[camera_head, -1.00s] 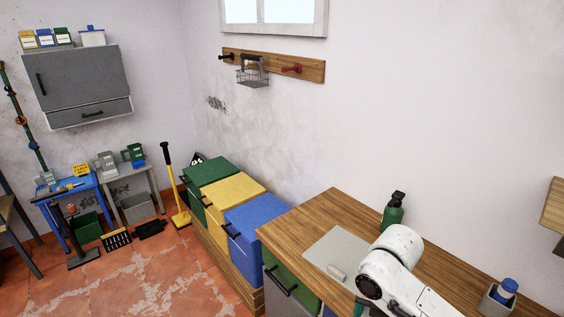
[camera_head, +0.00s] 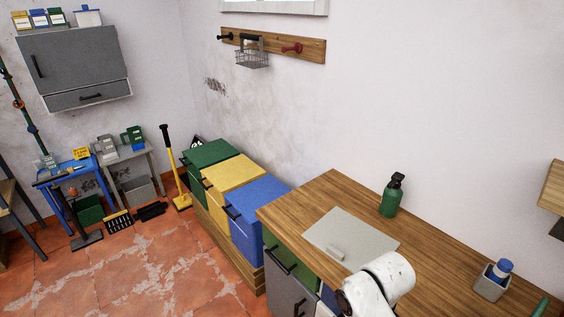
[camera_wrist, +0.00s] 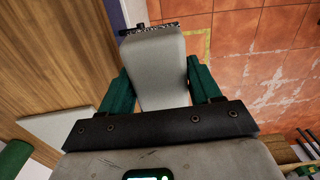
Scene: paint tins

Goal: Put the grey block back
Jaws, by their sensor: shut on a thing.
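In the wrist view the grey block (camera_wrist: 157,72) is a smooth, pale grey piece with rounded edges. It sits between the two green fingers of my gripper (camera_wrist: 158,80), which is shut on it. The block points away from the gripper, over the floor beside the wooden counter edge. A dark strip shows at its far end; I cannot tell what it is. In the head view my arm hides the gripper and the block at the bottom edge.
The wooden counter (camera_head: 300,204) bears a pale grey panel (camera_head: 375,243), a green spray bottle (camera_head: 392,197) and a holder (camera_head: 490,285) with a blue-capped container. Green (camera_head: 208,153), yellow (camera_head: 231,172) and blue (camera_head: 258,192) lidded bins stand left of it.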

